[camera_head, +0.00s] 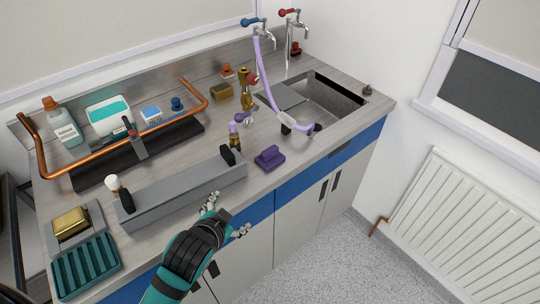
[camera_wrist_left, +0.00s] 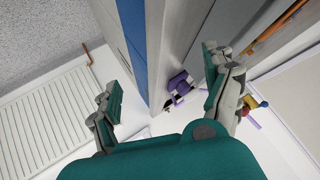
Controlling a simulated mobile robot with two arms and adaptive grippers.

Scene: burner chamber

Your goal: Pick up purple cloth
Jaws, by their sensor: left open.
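The purple cloth (camera_head: 269,158) lies folded in a small stack on the worktop (camera_head: 225,205), near its front edge. It also shows in the left wrist view (camera_wrist_left: 180,86), between my open fingers and farther off. My left gripper (camera_head: 228,216) is open and empty, at the worktop's front edge. It is to the left of the cloth and nearer the camera, apart from it. The left wrist view shows both fingers spread (camera_wrist_left: 160,78). My right gripper is in neither view.
A long grey block-like fixture (camera_head: 185,190) lies left of the cloth. A brass valve (camera_head: 246,95), a lilac hose (camera_head: 264,75) and a sink (camera_head: 328,100) are behind and right. A copper pipe (camera_head: 90,160) spans the left side. Floor is clear before the radiator (camera_head: 470,230).

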